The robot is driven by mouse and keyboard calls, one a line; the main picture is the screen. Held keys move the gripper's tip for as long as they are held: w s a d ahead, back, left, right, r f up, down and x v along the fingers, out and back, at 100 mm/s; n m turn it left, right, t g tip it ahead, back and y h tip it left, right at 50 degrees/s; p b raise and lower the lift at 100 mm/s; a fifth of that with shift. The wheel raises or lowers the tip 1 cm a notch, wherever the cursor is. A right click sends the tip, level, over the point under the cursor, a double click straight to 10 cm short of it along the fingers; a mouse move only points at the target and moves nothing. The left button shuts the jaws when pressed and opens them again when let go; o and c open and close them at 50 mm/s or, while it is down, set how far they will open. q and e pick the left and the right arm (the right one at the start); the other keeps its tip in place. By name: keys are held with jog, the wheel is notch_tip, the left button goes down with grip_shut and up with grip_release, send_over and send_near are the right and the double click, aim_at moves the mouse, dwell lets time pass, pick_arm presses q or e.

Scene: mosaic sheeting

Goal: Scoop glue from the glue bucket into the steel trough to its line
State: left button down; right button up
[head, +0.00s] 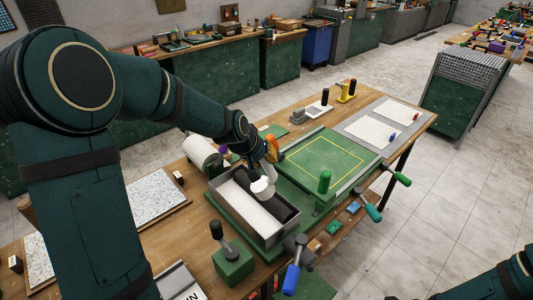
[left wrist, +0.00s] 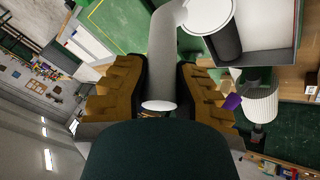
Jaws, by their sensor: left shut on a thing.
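My left gripper (head: 271,152), with orange finger pads, is shut on the pale handle of a scoop (head: 262,189). In the left wrist view the gripper (left wrist: 163,75) grips the scoop's handle, and the scoop's round white cup (left wrist: 208,13) is at the far end. The scoop is over the steel trough (head: 268,239), a box with a dark roller inside; the trough also shows in the left wrist view (left wrist: 270,59). A white surface shows inside the trough, but I cannot make out its line or level. I cannot identify the glue bucket. My right gripper is out of view.
A white ribbed cylinder (head: 202,154) lies left of the trough. A green press bed (head: 322,160) with a yellow outline and green-handled levers is to the right. A green block with a black knob (head: 232,262) stands in front. Pale speckled sheets (head: 155,198) lie on the left.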

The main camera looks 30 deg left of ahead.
pick_arm(q)
jog(key=shift+s+a+f+b, duration=0.15)
jog(key=shift+a+f+b, duration=0.15)
jog(key=shift+f+b, duration=0.4)
jog(key=shift+d+r, duration=0.15)
jog(key=shift+r, duration=0.05)
jog(key=shift+f, duration=0.1)
jog(key=shift+f, duration=0.15)
jog(key=shift+s+a+t+h+b, duration=0.3)
jog(key=shift+a+h+b, duration=0.3)
jog(key=shift+b, duration=2.85)
dwell(3.4)
